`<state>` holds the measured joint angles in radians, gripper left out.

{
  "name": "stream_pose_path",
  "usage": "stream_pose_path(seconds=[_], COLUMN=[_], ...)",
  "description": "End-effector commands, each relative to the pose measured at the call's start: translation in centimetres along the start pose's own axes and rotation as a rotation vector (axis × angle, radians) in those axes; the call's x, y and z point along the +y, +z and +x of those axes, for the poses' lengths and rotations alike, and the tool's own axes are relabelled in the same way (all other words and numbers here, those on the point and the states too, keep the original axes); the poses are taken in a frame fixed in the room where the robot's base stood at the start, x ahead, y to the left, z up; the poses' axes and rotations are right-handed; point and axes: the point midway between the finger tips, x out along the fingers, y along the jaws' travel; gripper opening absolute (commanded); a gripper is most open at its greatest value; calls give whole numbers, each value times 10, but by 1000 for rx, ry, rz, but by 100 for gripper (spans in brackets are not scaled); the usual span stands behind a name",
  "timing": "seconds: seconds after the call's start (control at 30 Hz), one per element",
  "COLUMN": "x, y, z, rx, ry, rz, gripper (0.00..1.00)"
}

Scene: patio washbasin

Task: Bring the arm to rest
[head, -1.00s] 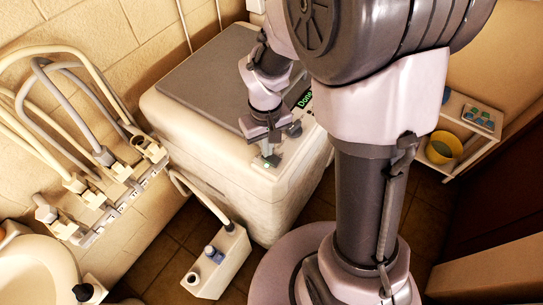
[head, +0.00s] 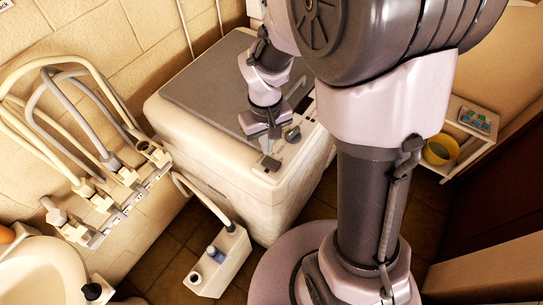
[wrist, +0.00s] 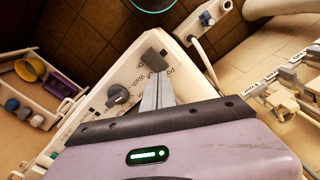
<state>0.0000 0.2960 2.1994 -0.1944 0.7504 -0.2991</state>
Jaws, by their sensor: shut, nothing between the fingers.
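My gripper (head: 266,146) reaches down over the front control edge of a white top-loading machine (head: 210,150). Its fingers are together and empty. In the wrist view the closed fingers (wrist: 157,92) point at a dark grey square button (wrist: 153,64) beside printed labels. The button (head: 270,162) shows no light in the head view. I cannot tell whether the fingertips touch it. A round dark knob (wrist: 117,95) is beside the fingers; it also shows in the head view (head: 292,134). The machine's grey lid (head: 210,75) is closed.
Hoses on a wall rack (head: 100,195) and a basin (head: 45,270) are at the left. A white box with a hose (head: 218,262) stands on the floor before the machine. A shelf (head: 468,135) with a yellow pot (head: 437,151) is at the right.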

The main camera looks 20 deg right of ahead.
Motion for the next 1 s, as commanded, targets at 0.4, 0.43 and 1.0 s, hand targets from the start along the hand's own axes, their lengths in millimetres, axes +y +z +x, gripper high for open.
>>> stream_pose_path(seconds=[0.4, 0.43, 1.0], x=[0, 0, -43], y=[0, 0, 102], z=[-20, -20, -39], rx=[-1, -1, 428], ry=[0, 0, -189], rz=[0, 0, 412], gripper=[0, 0, 0])
